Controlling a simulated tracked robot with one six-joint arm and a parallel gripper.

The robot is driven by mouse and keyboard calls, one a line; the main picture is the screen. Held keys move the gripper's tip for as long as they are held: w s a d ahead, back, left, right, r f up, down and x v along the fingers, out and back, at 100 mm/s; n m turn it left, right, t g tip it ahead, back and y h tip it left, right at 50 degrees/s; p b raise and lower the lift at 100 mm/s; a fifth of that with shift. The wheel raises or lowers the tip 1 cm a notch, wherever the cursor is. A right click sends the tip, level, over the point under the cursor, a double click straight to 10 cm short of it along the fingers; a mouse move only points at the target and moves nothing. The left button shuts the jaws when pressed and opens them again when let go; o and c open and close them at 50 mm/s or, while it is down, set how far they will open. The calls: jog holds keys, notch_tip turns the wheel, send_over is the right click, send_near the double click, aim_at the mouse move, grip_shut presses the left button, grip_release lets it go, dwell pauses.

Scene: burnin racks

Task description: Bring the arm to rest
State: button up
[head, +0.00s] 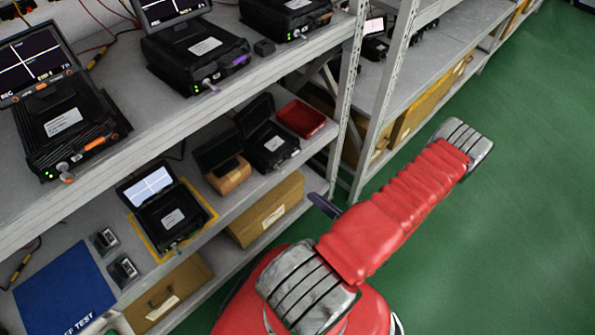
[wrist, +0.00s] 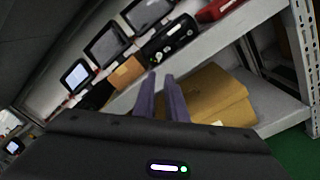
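My red arm (head: 415,205) reaches out over the green floor, then folds back at its far grey joint. In the head view my gripper (head: 324,206) shows only as dark fingers beside the lower shelf's end, left of the arm; the rest is hidden behind it. In the wrist view the two purple-grey fingers of my gripper (wrist: 160,76) stand a little apart with nothing between them. They point towards the lower shelf, with a cardboard box (wrist: 210,98) beyond and to their right. I see no contact with the shelf or box.
The lower shelf (head: 228,200) carries small black units, a red tray (head: 301,119) and a blue mat (head: 62,291). Larger units with screens stand on the upper shelf (head: 150,107). A grey rack post (head: 352,80) rises near my gripper. Green floor (head: 500,230) on the right is clear.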

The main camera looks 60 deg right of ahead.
dwell(0.4)
jog(key=a+r+n+g+y, duration=0.4)
jog(key=a+n+y, duration=0.3)
jog(key=n, duration=0.3)
jog(key=a+r+n+g+y, duration=0.5)
jog(key=a+n+y, duration=0.1)
jog(key=n, duration=0.3)
jog(key=w+a+r+n+g+h, duration=0.3)
jog(key=w+r+n+g+h, duration=0.15)
jog(key=r+n, duration=0.65)
jog(key=w+a+r+n+g+h, duration=0.3)
jog(key=w+r+n+h, duration=0.25)
jog(key=r+n, duration=0.45)
jog(key=w+a+r+n+t, duration=0.2)
jog(key=a+r+n+t, duration=0.2)
jog(key=a+r+n, duration=0.3)
jog(key=a+r, duration=0.5)
jog(key=a, duration=0.2)
jog(key=shift+w+a+r, duration=0.2)
jog(key=shift+a+r, duration=0.1)
jog(key=shift+r, duration=0.05)
